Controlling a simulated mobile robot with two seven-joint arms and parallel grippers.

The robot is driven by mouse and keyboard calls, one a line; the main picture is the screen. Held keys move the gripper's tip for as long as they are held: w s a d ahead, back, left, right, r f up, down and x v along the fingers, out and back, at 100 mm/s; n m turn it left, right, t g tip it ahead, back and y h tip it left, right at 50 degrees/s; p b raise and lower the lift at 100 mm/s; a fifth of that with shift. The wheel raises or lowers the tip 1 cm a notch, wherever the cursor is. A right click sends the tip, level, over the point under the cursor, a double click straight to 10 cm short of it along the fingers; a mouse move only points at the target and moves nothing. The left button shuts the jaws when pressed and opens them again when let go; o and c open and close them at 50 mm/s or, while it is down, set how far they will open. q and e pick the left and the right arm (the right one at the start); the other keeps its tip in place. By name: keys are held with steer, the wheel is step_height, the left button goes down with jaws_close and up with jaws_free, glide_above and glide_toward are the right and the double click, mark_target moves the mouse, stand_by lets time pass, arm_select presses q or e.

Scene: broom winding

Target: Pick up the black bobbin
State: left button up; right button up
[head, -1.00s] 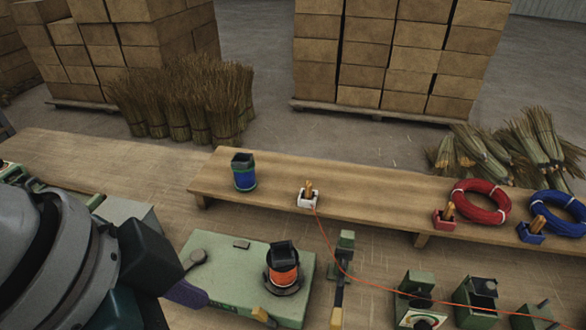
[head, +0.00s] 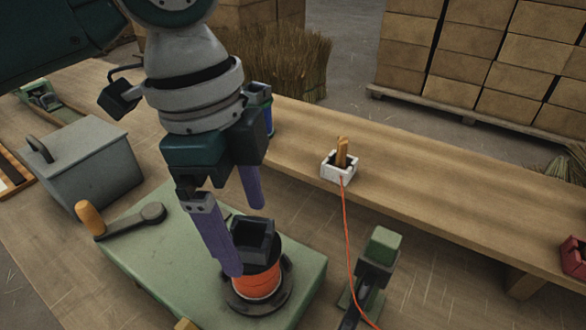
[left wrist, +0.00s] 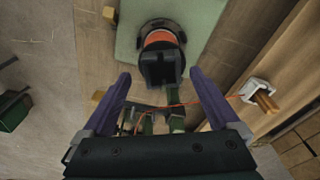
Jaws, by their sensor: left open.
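The black bobbin (head: 258,279) has a square black top and an orange winding. It stands on a round dark base on the green machine (head: 150,250). My left gripper (head: 244,235) is open, its two purple fingers pointing down by the bobbin's top. In the head view one finger overlaps the bobbin's left side; the other ends behind and above it. In the left wrist view the bobbin (left wrist: 161,66) shows ahead between the two spread fingers (left wrist: 158,80). I cannot tell whether a finger touches it. My right gripper is out of view.
A blue-wound bobbin (head: 268,118) stands on the raised wooden shelf (head: 430,165), partly behind my arm. A white holder (head: 339,170) there has an orange cord running down past a green stand (head: 382,248). The machine's crank (head: 140,217) and a grey box (head: 85,165) are at left.

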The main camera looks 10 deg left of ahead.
mark_target(253, 245)
arm_select(q)
steer(key=f, duration=0.6)
steer(key=shift+w+d+f+b, duration=0.1)
steer(key=shift+w+d+b, duration=0.05)
steer(key=shift+d+b, duration=0.2)
steer(key=shift+c, duration=0.2)
steer(key=c, duration=1)
